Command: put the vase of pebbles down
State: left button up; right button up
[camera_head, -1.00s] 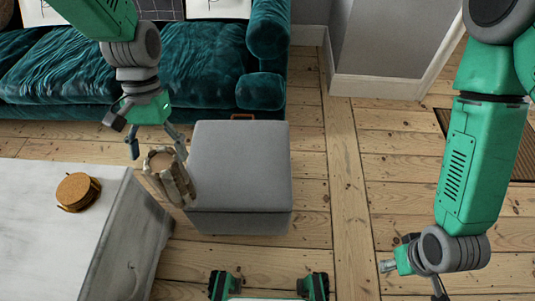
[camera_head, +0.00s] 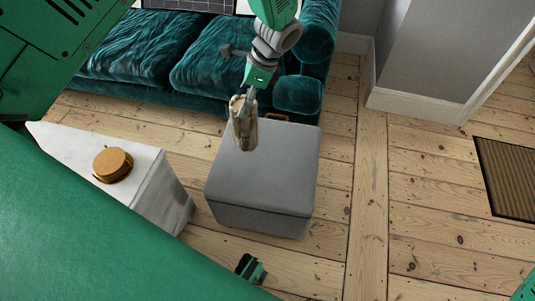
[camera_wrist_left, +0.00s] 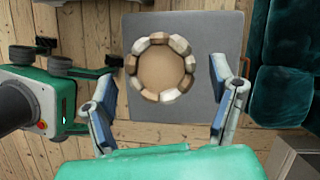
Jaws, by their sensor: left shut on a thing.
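The vase of pebbles (camera_head: 243,130) is a tan, stone-sided vessel. My left gripper (camera_head: 252,93) is shut on it and holds it roughly upright over the back part of the grey ottoman (camera_head: 262,180). In the left wrist view, the vase (camera_wrist_left: 160,38) shows from above as a ring of pale and brown stones around a tan centre, between the two fingers of my left gripper (camera_wrist_left: 163,78). The ottoman top (camera_wrist_left: 215,35) lies behind it. I cannot tell whether the vase's base touches the ottoman.
A teal sofa (camera_head: 140,50) stands behind the ottoman. A pale table (camera_head: 60,137) with round cork coasters (camera_head: 112,163) is at the left. The ottoman's front part is bare. Open floorboards (camera_head: 420,220) and a brown mat (camera_head: 510,175) lie to the right.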

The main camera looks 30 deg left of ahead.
pick_arm(q)
jog(key=w+a+m+t, duration=0.55)
jog(key=w+m, duration=0.45)
jog(key=m, duration=0.3)
notch_tip(320, 180, down, 10)
jog(key=b, duration=0.2)
jog(key=shift+w+a+f+g+b, duration=0.15)
jog(key=shift+a+f+g+b, duration=0.1)
jog(key=shift+g+b, duration=0.15)
jog(key=o, duration=1.5)
jog(key=shift+d+f+h, duration=0.1)
jog(key=shift+f+h, duration=0.05)
jog(key=shift+h, duration=0.15)
jog(key=shift+o, duration=1)
